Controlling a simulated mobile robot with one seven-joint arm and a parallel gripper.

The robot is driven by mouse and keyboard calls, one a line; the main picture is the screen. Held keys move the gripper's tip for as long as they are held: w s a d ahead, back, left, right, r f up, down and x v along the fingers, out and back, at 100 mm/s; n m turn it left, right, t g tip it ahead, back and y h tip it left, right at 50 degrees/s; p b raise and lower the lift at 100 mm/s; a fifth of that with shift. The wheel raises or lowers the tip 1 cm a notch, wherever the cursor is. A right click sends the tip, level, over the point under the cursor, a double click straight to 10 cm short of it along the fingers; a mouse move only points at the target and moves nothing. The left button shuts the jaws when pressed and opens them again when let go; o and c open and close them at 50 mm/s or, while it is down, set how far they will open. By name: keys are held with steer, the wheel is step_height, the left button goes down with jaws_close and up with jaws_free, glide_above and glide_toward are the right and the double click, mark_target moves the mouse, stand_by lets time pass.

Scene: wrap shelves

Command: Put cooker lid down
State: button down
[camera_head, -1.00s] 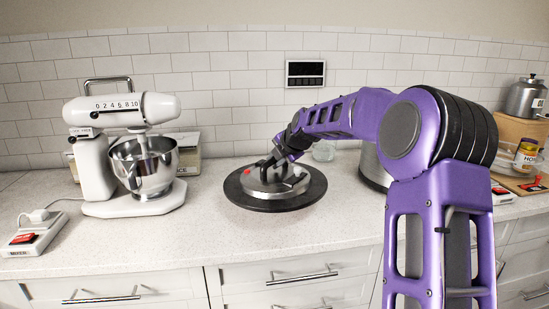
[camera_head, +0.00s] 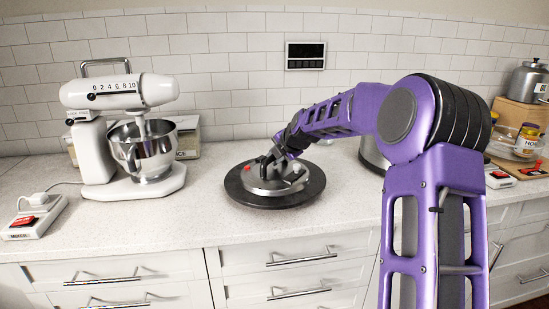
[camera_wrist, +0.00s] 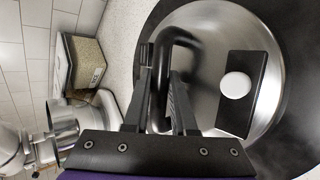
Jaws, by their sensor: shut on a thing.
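The cooker lid (camera_head: 262,186) is a round silver metal lid with a black handle and a red spot. It rests on or just above a flat dark round board (camera_head: 292,198) on the counter; I cannot tell whether they touch. In the wrist view the lid (camera_wrist: 212,50) shows its shiny top and a black plate with a white button. My gripper (camera_wrist: 168,105) is shut on the lid's black handle (camera_wrist: 180,45). In the head view my gripper (camera_head: 275,157) is above the lid, and its fingers are partly hidden.
A white stand mixer (camera_head: 125,120) with a metal bowl stands at the left, a box behind it. Power strips (camera_head: 35,218) lie at both sides. A metal pot body (camera_head: 372,152) is partly hidden behind my arm. The counter in front of the board is clear.

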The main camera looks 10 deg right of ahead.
steer(key=shift+f+b, duration=0.2)
steer(key=shift+b, duration=0.25)
steer(key=c, duration=0.7)
jaws_free()
steer(key=shift+f, duration=0.2)
steer(key=shift+r+p, duration=0.65)
steer(key=shift+p, duration=0.25)
steer(key=v, duration=1.2)
steer(key=shift+a, duration=0.1)
